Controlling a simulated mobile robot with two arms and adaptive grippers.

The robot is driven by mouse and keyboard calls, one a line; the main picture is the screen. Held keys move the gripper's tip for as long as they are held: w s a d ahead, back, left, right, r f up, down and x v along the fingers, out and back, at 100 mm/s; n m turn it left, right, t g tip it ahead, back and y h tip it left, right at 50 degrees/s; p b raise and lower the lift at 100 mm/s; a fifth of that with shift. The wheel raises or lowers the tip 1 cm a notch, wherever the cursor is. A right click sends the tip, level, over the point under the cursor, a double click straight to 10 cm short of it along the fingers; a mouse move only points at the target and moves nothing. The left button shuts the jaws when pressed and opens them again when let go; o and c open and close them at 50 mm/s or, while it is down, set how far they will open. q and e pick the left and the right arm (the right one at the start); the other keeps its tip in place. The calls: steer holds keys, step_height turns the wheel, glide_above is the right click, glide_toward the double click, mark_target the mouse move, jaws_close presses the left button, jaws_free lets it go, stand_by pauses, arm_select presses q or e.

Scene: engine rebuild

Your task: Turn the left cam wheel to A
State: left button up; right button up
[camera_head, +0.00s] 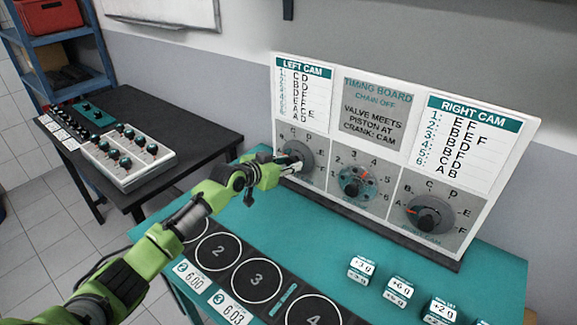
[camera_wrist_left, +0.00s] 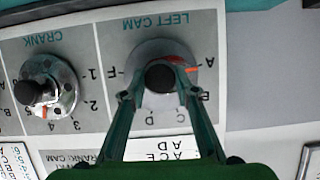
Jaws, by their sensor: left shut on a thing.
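The left cam wheel (camera_head: 298,153) is a grey dial on the upright timing board (camera_head: 377,103), under the LEFT CAM list. In the left wrist view it appears upside down, with a black centre knob (camera_wrist_left: 160,78). My left gripper (camera_head: 283,163) reaches it from the left and is shut on the knob, one finger on each side. An orange-red mark (camera_wrist_left: 191,70) shows at the dial's right side in the wrist view, past the B. My right gripper is in neither view.
The crank wheel (camera_head: 357,182) and right cam wheel (camera_head: 430,215) sit to the right on the same board. Weight blocks (camera_head: 398,291) and a dark tray with numbered circles (camera_head: 257,279) lie on the teal bench (camera_head: 320,238). A black table (camera_head: 193,127) stands left.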

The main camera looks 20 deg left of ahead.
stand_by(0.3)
arm_select(q)
steer(key=o, duration=1.1)
steer(key=v, duration=1.2)
steer(key=shift+a, duration=0.1)
